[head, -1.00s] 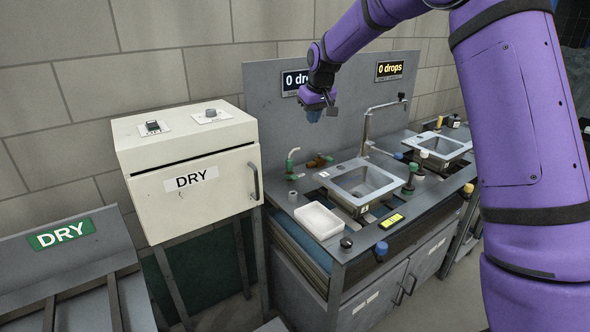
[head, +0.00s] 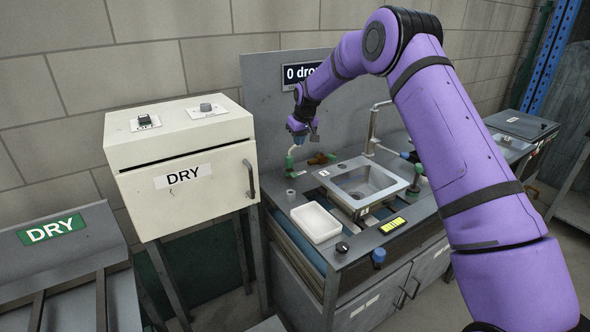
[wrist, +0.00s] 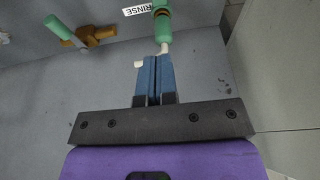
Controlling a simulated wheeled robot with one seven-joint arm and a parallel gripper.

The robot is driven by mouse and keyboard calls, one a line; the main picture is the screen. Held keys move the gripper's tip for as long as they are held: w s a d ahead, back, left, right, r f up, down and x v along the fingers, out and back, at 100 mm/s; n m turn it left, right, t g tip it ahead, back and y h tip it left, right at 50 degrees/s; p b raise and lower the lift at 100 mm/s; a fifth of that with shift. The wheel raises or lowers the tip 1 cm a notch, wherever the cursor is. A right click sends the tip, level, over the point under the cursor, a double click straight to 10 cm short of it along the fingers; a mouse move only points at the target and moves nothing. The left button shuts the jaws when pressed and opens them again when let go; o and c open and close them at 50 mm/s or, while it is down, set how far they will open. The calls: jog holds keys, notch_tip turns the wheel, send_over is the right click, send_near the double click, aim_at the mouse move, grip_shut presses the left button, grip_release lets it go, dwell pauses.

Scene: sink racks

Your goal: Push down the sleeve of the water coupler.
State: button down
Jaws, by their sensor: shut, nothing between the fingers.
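The water coupler looks like the green fitting with a white spout (head: 290,161) at the back left of the counter. In the wrist view its green body (wrist: 163,40) hangs at the top centre, with a gold-brown collar above and a white tip below. My gripper (head: 298,141) is close above it in the head view. In the wrist view the blue fingers (wrist: 155,60) are together and empty, their tips right by the white spout. I cannot tell whether they touch it. Which part is the sleeve is not clear.
A brown valve with a green handle (head: 318,158) stands just right of the coupler. A steel sink (head: 362,184) with a tall tap (head: 372,130) is further right. A white tray (head: 316,222) lies in front. The DRY cabinet (head: 182,172) stands left, and a grey back panel rises behind.

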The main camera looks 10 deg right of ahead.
aim_at(295, 175)
jog(key=shift+f, duration=0.15)
jog(key=x, duration=1.2)
jog(key=shift+s+d+f, duration=0.1)
jog(key=shift+s+f, duration=0.1)
jog(key=shift+f, duration=0.7)
jog(key=shift+s+f, duration=0.15)
jog(key=shift+f, duration=0.95)
jog(key=w+a+v, duration=0.1)
jog(key=v, duration=1.3)
jog(key=shift+d+r, duration=0.35)
jog(key=shift+r, duration=0.05)
jog(key=shift+w+r, duration=0.1)
